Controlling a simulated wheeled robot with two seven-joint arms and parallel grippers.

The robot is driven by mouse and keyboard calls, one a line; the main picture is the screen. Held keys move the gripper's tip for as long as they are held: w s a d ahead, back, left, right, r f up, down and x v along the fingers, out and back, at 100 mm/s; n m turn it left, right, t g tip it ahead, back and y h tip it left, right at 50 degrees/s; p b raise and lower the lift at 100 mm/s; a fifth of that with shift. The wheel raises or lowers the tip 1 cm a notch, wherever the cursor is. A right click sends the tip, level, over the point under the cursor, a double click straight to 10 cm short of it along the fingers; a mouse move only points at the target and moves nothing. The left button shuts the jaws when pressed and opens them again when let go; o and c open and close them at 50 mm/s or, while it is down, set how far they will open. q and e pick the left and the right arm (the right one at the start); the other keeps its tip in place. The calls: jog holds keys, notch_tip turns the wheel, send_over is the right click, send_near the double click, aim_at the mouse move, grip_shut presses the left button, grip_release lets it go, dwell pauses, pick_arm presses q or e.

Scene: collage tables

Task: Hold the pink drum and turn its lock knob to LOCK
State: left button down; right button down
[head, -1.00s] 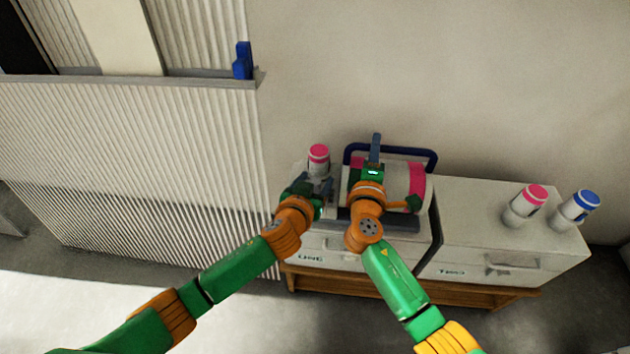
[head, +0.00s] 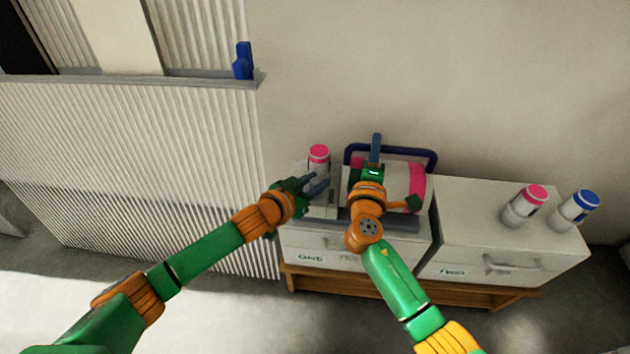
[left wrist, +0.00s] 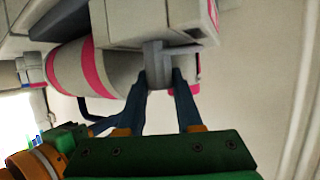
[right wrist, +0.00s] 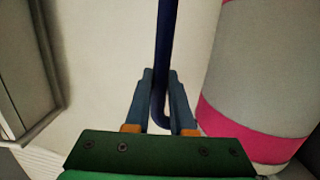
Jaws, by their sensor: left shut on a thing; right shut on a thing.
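The pink drum (head: 417,184), white with pink bands, lies on its side on the left cabinet; it also shows in the left wrist view (left wrist: 78,68) and the right wrist view (right wrist: 250,135). My right gripper (head: 376,147) is shut on its dark blue handle (head: 408,150); the bar (right wrist: 161,60) runs between the fingers. My left gripper (head: 320,183) is at the drum's left end. In the left wrist view its fingers (left wrist: 162,78) are shut on a grey tab, seemingly the lock knob (left wrist: 154,57). I cannot read any lock marking.
A pink-lidded jar (head: 319,160) stands just behind my left gripper. Another pink-lidded jar (head: 526,206) and a blue-lidded jar (head: 576,209) stand on the right cabinet (head: 470,213). The wall is close behind. A corrugated panel (head: 130,150) fills the left.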

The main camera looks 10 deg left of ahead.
pick_arm(q)
jog(key=shift+s+d+m+g+h, duration=0.15)
jog(key=shift+d+m+g+h, duration=0.1)
jog(key=shift+m+g+h, duration=0.65)
jog(key=shift+h, duration=0.4)
jog(key=shift+a+m, duration=0.1)
jog(key=shift+m, duration=0.2)
jog(key=shift+a, duration=0.1)
jog(key=c, duration=0.6)
grip_release()
jog(key=shift+a, duration=0.1)
jog(key=v, duration=1.1)
jog(key=shift+s+a+r, duration=0.1)
jog(key=shift+s+a, duration=0.2)
